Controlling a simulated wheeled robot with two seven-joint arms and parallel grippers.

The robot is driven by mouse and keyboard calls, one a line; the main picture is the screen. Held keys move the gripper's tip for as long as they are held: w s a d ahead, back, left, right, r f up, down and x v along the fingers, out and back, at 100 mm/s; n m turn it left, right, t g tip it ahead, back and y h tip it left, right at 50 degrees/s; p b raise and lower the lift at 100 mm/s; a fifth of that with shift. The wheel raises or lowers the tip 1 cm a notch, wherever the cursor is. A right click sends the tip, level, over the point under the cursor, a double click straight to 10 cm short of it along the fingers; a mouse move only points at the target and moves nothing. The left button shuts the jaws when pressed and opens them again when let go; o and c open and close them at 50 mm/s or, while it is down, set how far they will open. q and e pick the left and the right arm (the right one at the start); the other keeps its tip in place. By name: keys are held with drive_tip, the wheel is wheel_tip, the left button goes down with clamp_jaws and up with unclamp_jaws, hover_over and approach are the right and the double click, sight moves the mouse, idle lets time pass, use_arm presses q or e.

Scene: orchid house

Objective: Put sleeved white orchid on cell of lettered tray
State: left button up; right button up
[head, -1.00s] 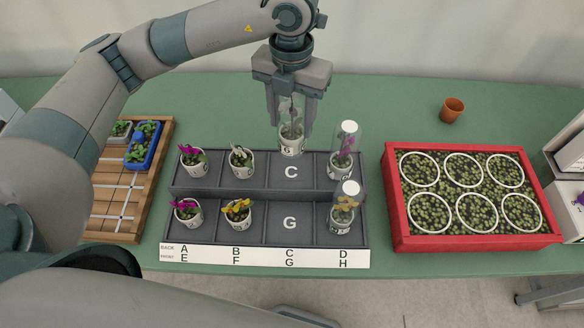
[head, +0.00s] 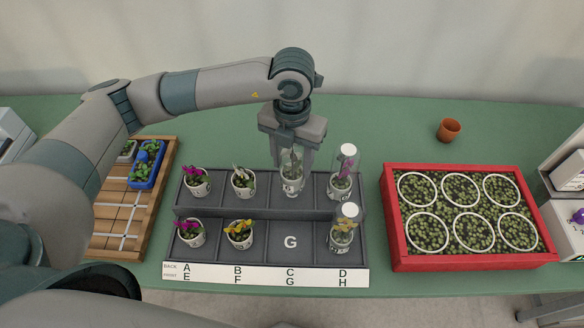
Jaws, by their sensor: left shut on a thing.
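My left gripper (head: 290,160) points down and is shut on the sleeved white orchid (head: 292,184), a white pot in a clear sleeve. The pot is at cell C in the back row of the lettered tray (head: 262,256) and covers the letter. I cannot tell whether the pot's base touches the cell floor. Cell G (head: 290,242), in front of it, is empty. My right gripper is not in view.
Potted orchids stand in cells A, B, E and F; sleeved ones (head: 343,170) stand in D and H, close on the right. A red crate of seedlings (head: 391,240) is right, a wooden rack (head: 118,220) left. A terracotta pot (head: 448,130) stands behind the crate.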

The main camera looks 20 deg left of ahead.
sight(292, 171)
use_arm(q)
wheel_tip(292, 171, down, 3)
drive_tip(key=shift+r+p, duration=0.15)
drive_tip(key=shift+p, duration=0.4)
drive_tip(key=shift+f, duration=0.25)
drive_tip(key=shift+f+b, duration=0.25)
drive_tip(key=shift+b, duration=0.05)
drive_tip(key=o, duration=1.5)
drive_tip(key=shift+r, duration=0.1)
drive_tip(key=shift+r+p, duration=0.25)
drive_tip(key=shift+p, duration=0.05)
